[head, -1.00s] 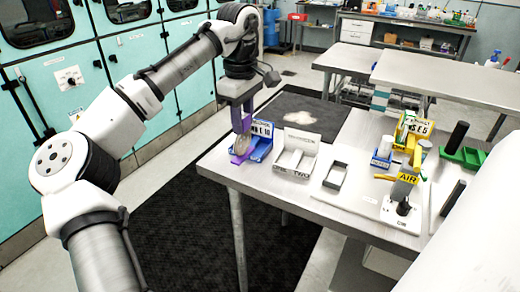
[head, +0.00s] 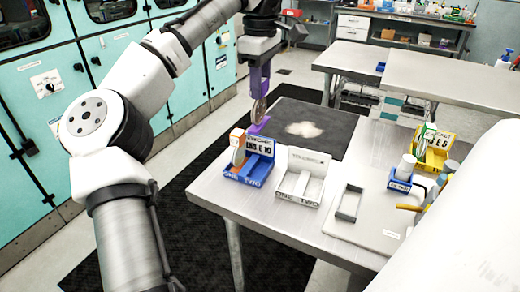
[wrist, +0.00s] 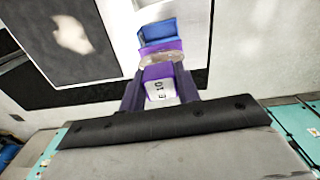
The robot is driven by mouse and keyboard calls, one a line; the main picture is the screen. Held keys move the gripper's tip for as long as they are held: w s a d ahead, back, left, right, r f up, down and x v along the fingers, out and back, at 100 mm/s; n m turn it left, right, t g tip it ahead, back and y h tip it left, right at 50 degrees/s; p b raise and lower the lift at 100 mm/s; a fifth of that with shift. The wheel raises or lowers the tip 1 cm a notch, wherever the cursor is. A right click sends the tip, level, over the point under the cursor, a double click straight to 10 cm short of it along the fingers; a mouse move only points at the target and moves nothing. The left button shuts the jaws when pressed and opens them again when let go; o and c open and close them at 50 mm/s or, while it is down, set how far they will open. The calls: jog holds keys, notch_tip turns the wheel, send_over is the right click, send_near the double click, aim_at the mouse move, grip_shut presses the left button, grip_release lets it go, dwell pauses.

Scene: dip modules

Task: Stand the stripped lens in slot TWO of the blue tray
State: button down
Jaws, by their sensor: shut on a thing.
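My gripper (head: 260,98) is shut on a round, clear-brownish lens (head: 259,111), held upright above and behind the blue tray. A purple piece (head: 260,127) shows just below it. In the wrist view, the lens (wrist: 162,57) is seen nearly edge-on between the fingers. A white patch marked 10 (wrist: 160,91) also shows there; I cannot tell what it belongs to. The blue tray (head: 246,180) is at the table's left end, with ONE at left and TWO at right on its front. An orange and white thing (head: 238,148) stands by slot ONE. Slot TWO looks empty.
A white tray (head: 298,195), also marked ONE and TWO, stands right of the blue one. A small blue bin (head: 400,181) and a yellow bin (head: 433,153) are beyond. A dark mat (head: 330,115) lies on the floor behind.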

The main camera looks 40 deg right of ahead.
aim_at(259, 104)
notch_tip(259, 104, down, 15)
jog(key=p, duration=0.1)
dwell(0.3)
jog(key=shift+f, duration=0.1)
jog(key=c, duration=1)
grip_release()
notch_tip(259, 104, up, 12)
jog(key=shift+r+b, duration=0.1)
jog(key=shift+b, duration=0.35)
